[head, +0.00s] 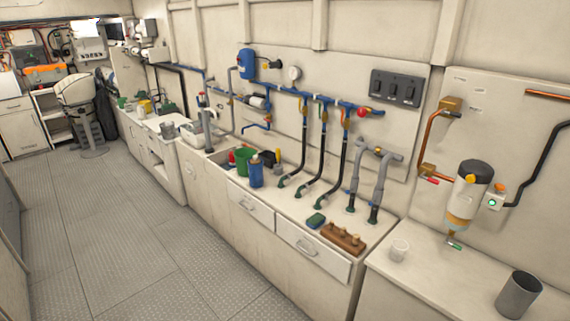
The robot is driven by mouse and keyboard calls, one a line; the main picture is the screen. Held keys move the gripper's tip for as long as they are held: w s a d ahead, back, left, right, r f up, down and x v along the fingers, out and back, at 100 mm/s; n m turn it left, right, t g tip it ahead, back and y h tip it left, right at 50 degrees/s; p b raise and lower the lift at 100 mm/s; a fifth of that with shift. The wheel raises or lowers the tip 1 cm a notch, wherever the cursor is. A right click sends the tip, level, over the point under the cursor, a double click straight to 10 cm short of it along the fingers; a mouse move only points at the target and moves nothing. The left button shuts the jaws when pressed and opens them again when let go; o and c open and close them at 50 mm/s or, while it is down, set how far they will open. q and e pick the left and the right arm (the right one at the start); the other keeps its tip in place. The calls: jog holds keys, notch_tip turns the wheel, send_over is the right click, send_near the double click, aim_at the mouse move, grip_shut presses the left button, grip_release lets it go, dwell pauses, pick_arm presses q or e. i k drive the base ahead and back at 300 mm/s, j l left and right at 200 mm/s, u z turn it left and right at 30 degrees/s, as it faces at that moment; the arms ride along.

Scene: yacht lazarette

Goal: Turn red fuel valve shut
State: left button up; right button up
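A small red lever handle (431,180) sits on the brass fitting of a copper fuel line (433,140) on the right wall panel. It lies roughly sideways, tilted slightly down to the right; whether it is open or shut I cannot tell. A white filter canister (466,190) with a black cap and amber bowl hangs just right of it. A round red knob (362,112) is on the blue pipework further left. Neither of my grippers is in view.
A wooden block with pegs (343,238), a green sponge (316,220) and bottles occupy the middle counter. The metal floor (130,220) is clear.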

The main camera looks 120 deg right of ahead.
aim_at(431, 180)
jog(key=z, duration=4.65)
jog(key=i+z, duration=0.1)
jog(key=z, duration=0.3)
